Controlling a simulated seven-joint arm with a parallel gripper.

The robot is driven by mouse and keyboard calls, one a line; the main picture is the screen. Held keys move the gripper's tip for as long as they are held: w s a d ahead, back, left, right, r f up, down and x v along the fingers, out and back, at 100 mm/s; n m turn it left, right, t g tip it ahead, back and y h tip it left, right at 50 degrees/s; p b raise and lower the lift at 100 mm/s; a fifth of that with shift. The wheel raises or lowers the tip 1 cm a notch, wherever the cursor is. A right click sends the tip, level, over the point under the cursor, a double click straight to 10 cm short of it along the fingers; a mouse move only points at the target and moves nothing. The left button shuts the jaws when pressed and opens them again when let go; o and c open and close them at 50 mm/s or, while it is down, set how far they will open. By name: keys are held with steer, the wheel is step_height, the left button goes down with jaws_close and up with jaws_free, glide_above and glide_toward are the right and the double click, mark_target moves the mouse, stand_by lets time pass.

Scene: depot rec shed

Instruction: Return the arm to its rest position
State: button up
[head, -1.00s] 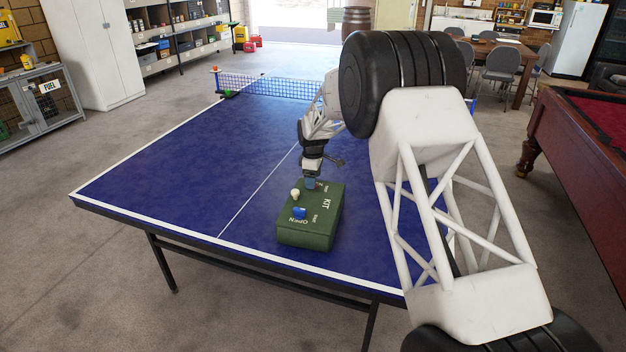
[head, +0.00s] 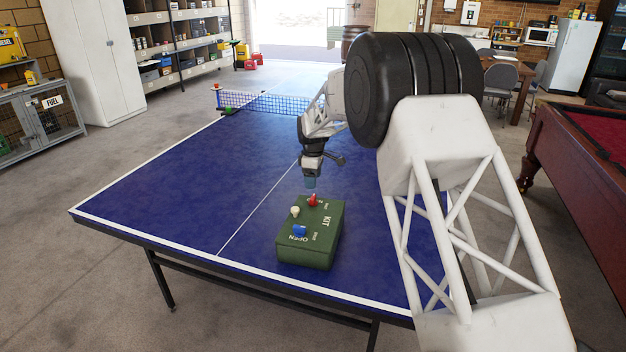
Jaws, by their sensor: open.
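My gripper (head: 311,183) points down above the far end of the green kit box, apart from it, and is open and empty. The green kit box (head: 318,252) stands on the blue table tennis table (head: 200,190) near its front edge. On its lid are a red piece (head: 312,200), a cream knob (head: 295,211) and a blue piece (head: 299,231). The lid carries white lettering, with "KIT" and "OPEN" readable. My arm covers much of the table's right side.
The net (head: 265,102) crosses the table's far part, with a small green item (head: 227,111) at its left end. A red-topped pool table (head: 575,160) stands at the right. The table's left half is clear.

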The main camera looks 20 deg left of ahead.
steer(key=shift+r, duration=0.1)
steer(key=s+d+r+m, duration=0.2)
steer(key=s+d+r, duration=0.35)
steer(key=d, duration=0.35)
steer(key=s+d+r+m+t, duration=0.1)
steer(key=s+d+r+m, duration=0.25)
steer(key=d+r, duration=0.45)
steer(key=s+d+r+m, duration=0.2)
steer(key=s+d+r, duration=0.3)
steer(key=d, duration=0.4)
steer(key=s+d+r+m+t, duration=0.1)
steer(key=s+d+r+m, duration=0.15)
steer(key=s+d, duration=0.85)
steer(key=s+d+r+m, duration=0.2)
steer(key=s+d+m, duration=0.2)
steer(key=s+d, duration=0.7)
steer(key=s+d+f+m, duration=0.2)
steer(key=s+f, duration=0.1)
steer(key=s, duration=0.7)
steer(key=s+d+f+m, duration=0.1)
steer(key=s+f+m, duration=0.1)
steer(key=s, duration=0.8)
steer(key=shift+s+d+f+m+t, duration=0.3)
steer(key=shift+s+d+f+m, duration=0.1)
steer(key=shift+m, duration=0.3)
steer(key=shift+c, duration=0.3)
